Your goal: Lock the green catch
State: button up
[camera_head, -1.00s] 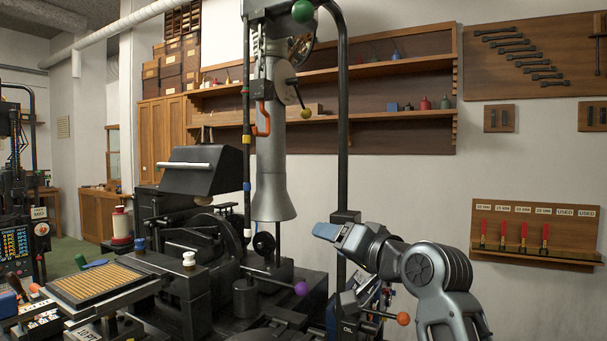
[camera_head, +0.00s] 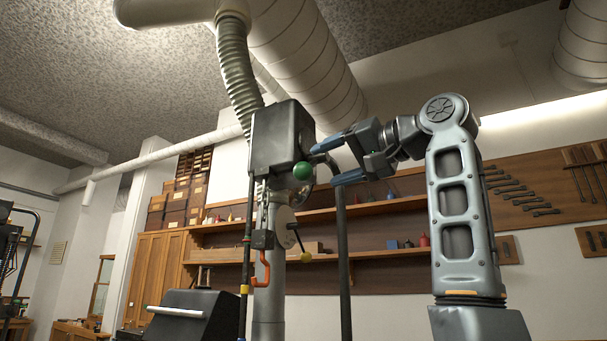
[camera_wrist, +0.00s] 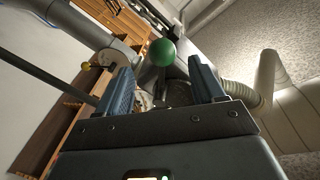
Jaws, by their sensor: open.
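The green catch shows as a green ball knob (camera_head: 302,171) on the front of a dark box (camera_head: 281,140) high on the machine. In the wrist view the green knob (camera_wrist: 162,52) is ahead of my gripper, near the line between the fingertips. My gripper (camera_head: 338,160) is open and empty, its blue fingers pointing left toward the knob. It is just right of the knob in the head view; whether the fingers touch anything there is hard to tell. In the wrist view the two fingers (camera_wrist: 160,75) stand apart with the dark box partly hidden behind them.
A dark vertical pipe (camera_head: 344,260) rises close below my gripper. A ribbed hose (camera_head: 238,70) enters the box from above. A yellow-knobbed lever (camera_head: 306,257) and an orange handle (camera_head: 261,270) sit lower on the machine. Wall shelves (camera_head: 400,208) stand behind.

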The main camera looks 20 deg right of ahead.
aim_at(311, 170)
jog(key=shift+w+a+r, duration=0.1)
jog(key=shift+r, duration=0.05)
jog(key=p+x, duration=0.2)
jog(key=x, duration=0.5)
jog(key=shift+w+a+p, duration=0.1)
jog(key=shift+w+p, duration=0.1)
jog(key=shift+p, duration=0.15)
jog(key=shift+c, duration=0.2)
grip_shut()
